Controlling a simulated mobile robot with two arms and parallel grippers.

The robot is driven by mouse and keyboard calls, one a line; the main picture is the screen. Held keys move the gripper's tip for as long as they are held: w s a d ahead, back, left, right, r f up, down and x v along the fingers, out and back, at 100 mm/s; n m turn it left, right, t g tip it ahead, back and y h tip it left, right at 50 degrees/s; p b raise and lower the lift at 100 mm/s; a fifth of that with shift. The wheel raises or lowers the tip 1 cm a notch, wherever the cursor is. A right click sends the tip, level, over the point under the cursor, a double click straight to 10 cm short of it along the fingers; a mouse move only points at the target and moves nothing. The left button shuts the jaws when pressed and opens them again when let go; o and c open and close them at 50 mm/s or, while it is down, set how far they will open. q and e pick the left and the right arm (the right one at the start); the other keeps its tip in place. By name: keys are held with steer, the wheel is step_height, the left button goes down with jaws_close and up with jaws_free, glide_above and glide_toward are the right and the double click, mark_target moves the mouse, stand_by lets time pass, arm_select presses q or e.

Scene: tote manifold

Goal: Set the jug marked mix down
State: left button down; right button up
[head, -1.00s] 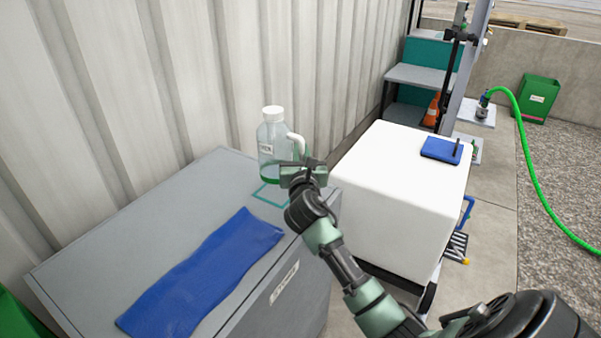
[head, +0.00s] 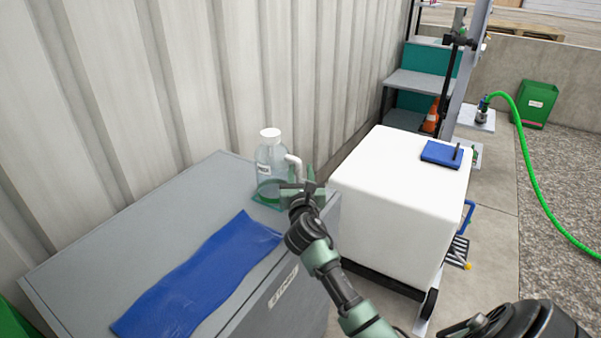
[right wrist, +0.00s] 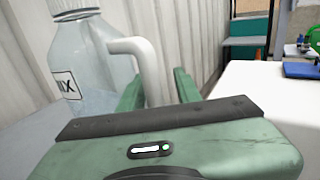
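The jug marked mix (head: 270,165) is clear with a white cap and a white handle. It stands upright in the head view at the back right corner of the grey cabinet top (head: 110,230), on the teal-outlined square (head: 262,200). The right wrist view shows the jug (right wrist: 85,60) with part of its label. My right gripper (head: 298,183) is at the jug's handle. In the right wrist view its green fingers (right wrist: 160,88) stand either side of the handle (right wrist: 150,65), apart, with a small gap. My left gripper is not in view.
A blue cloth (head: 200,275) lies along the cabinet's front. A white block-like container (head: 390,205) stands close at the right, with a blue item (head: 441,153) on top. The corrugated wall (head: 190,70) is close behind the jug. A green hose (head: 535,165) lies farther right.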

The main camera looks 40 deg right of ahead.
steer(key=shift+r, duration=0.2)
steer(key=v, duration=1.2)
